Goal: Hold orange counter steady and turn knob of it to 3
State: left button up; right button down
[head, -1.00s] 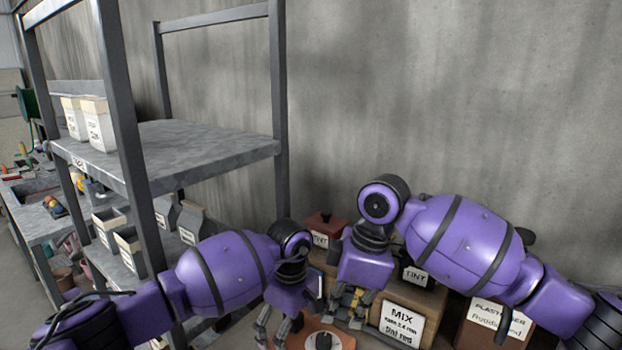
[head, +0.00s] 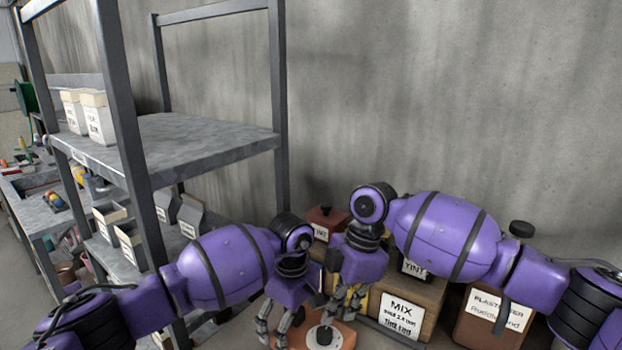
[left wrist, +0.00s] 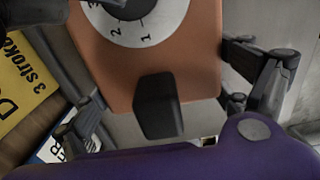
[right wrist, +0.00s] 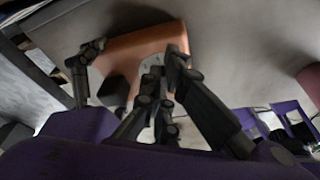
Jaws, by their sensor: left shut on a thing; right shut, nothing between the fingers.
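The orange counter (head: 345,343) is at the bottom middle of the head view, with a white dial and dark knob (head: 323,335) on top. In the left wrist view the orange counter (left wrist: 190,65) shows the dial (left wrist: 150,32) with 1 and 2 readable. A dark part covers some of the dial, so I cannot tell the knob's setting. My left gripper (head: 273,330) is shut on the counter, fingers at its two sides. My right gripper (head: 345,302) is shut and empty over the counter; in the right wrist view its fingertips (right wrist: 163,68) are close together at the dial.
A box labelled MIX (head: 400,312) stands right of the counter, with a plasticiser box (head: 490,315) farther right. A grey metal shelf (head: 190,140) stands at the left, before a concrete wall.

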jog(key=shift+x, duration=0.8)
jog(key=shift+w+d, duration=0.1)
jog(key=shift+d, duration=0.1)
jog(key=shift+s+a, duration=0.35)
jog(key=shift+a, duration=0.15)
jog(key=shift+s, duration=0.4)
dwell(0.4)
jog(key=shift+w+d, duration=0.2)
jog(key=shift+d, duration=0.1)
jog(key=a+v, duration=0.1)
jog(key=v, duration=0.5)
jog(key=shift+s+d+r, duration=0.1)
jog(key=shift+s, duration=0.1)
